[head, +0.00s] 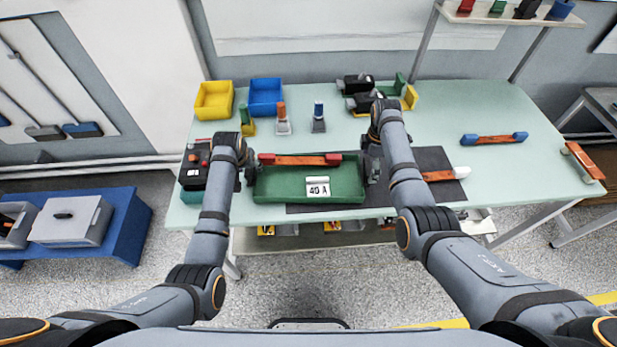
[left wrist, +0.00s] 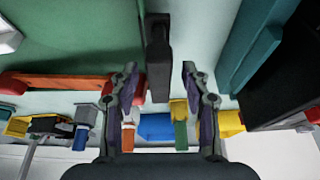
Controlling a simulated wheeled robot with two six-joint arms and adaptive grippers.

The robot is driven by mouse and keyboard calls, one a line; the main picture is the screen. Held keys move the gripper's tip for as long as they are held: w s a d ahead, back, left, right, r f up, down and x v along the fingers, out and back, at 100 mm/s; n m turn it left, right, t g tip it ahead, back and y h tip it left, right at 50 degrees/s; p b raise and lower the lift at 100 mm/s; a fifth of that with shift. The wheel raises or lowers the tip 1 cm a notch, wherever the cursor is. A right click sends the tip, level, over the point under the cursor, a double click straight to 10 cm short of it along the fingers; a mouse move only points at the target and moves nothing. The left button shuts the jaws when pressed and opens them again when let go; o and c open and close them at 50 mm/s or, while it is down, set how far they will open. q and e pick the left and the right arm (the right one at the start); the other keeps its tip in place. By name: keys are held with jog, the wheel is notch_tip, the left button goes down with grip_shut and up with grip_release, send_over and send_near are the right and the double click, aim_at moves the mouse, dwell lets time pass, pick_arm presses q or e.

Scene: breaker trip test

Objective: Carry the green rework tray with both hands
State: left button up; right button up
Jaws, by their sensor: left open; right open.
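My left gripper (head: 246,174) is at the tray's left end, open. In the left wrist view, a dark handle-like bar (left wrist: 158,35) at the edge of the green tray (left wrist: 65,35) reaches between the open fingers (left wrist: 159,72), with gaps on both sides. My right gripper (head: 373,168) is open at the tray's right end; its fingertips are partly hidden by its arm.
A dark mat (head: 430,190) lies under and right of the tray, with another orange bar (head: 438,175) on it. A control box with red buttons (head: 193,172) stands close left of my left gripper. Yellow (head: 213,101) and blue (head: 265,97) bins stand behind. The table's right side is mostly clear.

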pick_arm(q)
jog(key=shift+w+f, duration=0.15)
jog(key=shift+f, duration=0.15)
pick_arm(e)
jog(key=shift+f, duration=0.35)
pick_arm(q)
jog(key=shift+c, duration=0.3)
pick_arm(e)
jog(key=shift+c, duration=0.3)
pick_arm(q)
grip_shut()
pick_arm(e)
jog(key=c, duration=1.5)
